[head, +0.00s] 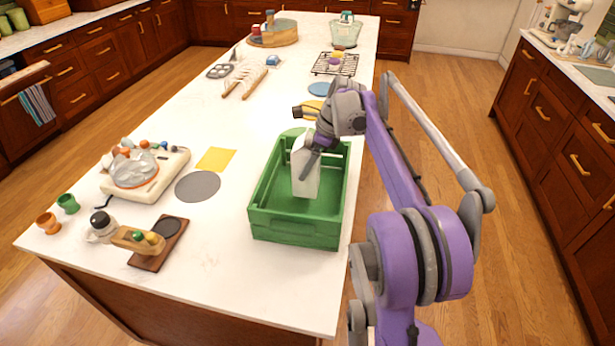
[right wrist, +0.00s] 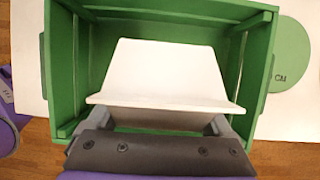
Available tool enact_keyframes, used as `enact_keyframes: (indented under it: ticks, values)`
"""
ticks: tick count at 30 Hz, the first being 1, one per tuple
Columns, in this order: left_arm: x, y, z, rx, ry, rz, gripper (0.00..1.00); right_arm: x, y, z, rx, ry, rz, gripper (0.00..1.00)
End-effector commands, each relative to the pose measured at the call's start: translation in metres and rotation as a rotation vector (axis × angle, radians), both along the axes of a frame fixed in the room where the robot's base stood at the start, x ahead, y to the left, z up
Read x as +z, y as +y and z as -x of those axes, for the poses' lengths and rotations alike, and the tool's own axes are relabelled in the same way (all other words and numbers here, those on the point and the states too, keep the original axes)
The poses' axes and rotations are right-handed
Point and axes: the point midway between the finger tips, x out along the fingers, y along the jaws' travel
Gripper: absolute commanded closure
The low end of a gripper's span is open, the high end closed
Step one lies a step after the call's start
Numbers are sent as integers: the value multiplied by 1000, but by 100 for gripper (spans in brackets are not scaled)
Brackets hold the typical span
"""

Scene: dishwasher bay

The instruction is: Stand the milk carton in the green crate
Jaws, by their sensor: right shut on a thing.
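The white milk carton (head: 305,180) is upright inside the green crate (head: 295,229), with its lower end below the crate's rim. I cannot tell whether its base touches the crate floor. My right gripper (head: 313,158) comes down from above and is shut on the carton near its top. In the right wrist view the carton (right wrist: 165,72) sits between the fingers (right wrist: 160,125), with the walls of the crate (right wrist: 60,65) around it. My left gripper is out of view.
Left of the crate lie a grey disc (head: 198,186), a yellow square (head: 216,159) and a cream appliance (head: 146,176). A wooden board (head: 146,262) is near the front. A green disc (right wrist: 288,52) lies beside the crate. The counter's right edge runs close to the crate.

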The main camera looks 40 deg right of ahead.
Motion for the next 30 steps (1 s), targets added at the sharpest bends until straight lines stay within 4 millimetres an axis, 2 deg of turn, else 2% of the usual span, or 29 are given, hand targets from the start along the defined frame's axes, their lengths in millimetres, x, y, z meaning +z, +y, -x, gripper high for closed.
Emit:
enact_keyframes:
  ticks: [11,23,24,26,30]
  values:
    - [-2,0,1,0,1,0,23,-39,0,0,0,-1,-1,100]
    - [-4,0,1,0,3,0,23,-43,0,0,0,-1,-1,100]
    - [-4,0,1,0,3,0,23,-44,0,0,0,0,0,12]
    - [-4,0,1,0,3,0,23,-44,0,0,0,0,0,1]
    - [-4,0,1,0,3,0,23,-44,0,0,0,0,0,0]
